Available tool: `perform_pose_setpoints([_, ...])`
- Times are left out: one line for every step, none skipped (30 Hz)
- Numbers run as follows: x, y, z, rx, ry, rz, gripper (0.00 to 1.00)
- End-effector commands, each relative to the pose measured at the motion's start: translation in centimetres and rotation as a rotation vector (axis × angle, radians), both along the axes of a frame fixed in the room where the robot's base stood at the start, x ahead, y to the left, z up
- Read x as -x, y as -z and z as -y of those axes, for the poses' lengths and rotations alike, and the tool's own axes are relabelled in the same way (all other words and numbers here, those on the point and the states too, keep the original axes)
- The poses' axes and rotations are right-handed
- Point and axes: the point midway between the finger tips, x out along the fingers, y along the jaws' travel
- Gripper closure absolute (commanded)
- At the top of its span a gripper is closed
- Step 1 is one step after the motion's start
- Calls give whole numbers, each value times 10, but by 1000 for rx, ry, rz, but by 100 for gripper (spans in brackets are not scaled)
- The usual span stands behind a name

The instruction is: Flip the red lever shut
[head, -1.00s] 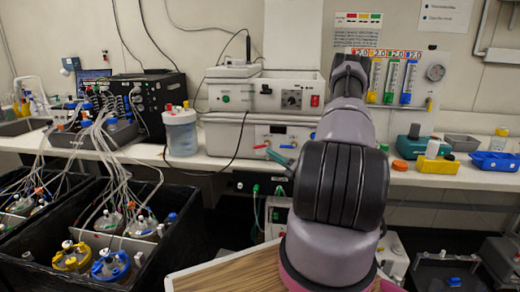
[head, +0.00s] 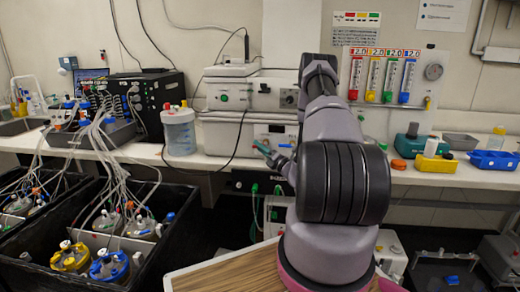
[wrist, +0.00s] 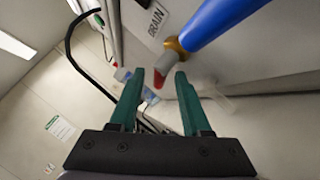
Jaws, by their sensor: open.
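A red part, which looks like the red lever (wrist: 158,79), shows between the fingertips of my gripper (wrist: 159,77) in the wrist view. My gripper is open, with one teal finger on each side of the red part. I cannot tell whether either finger touches it. A large blue lever (wrist: 218,20) on a brass fitting (wrist: 176,47) crosses the upper right, close to the right finger. In the head view, my gripper (head: 265,151) is at the front of the lower white unit (head: 218,137), and the red lever is mostly hidden there.
A "DRAIN" label (wrist: 153,18) is on the panel beside the blue lever. A clear jar (head: 179,131) stands on the bench left of the unit. A black hose (wrist: 72,45) arcs at the left of the wrist view.

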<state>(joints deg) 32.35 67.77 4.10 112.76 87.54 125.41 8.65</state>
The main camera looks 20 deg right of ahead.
Motion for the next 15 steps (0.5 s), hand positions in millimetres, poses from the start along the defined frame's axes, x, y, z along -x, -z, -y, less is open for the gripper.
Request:
perform_pose_setpoints([-1, 0, -1, 0, -1, 1, 52])
perform_pose_setpoints([-1, 0, -1, 0, 0, 0, 52])
perform_pose_setpoints([-1, 0, -1, -1, -1, 1, 52])
perform_pose_setpoints([-1, 0, -1, -1, 0, 0, 52])
perform_pose_setpoints([-1, 0, -1, -1, 0, 0, 52])
perform_pose_setpoints([-1, 0, -1, -1, -1, 1, 52])
perform_pose_setpoints([-1, 0, -1, -1, 0, 0, 52])
perform_pose_setpoints([-1, 0, -1, -1, -1, 1, 56])
perform_pose_setpoints([-1, 0, -1, -1, -1, 1, 71])
perform_pose_setpoints([-1, 0, -1, -1, -1, 1, 83])
perform_pose_setpoints([-1, 0, 0, -1, -1, 1, 94])
perform_pose_setpoints([-1, 0, -1, -1, -1, 1, 100])
perform_pose_setpoints([-1, 0, -1, -1, -1, 1, 100])
perform_pose_setpoints([-1, 0, -1, 0, -1, 1, 100])
perform_pose_setpoints([-1, 0, -1, -1, -1, 1, 100])
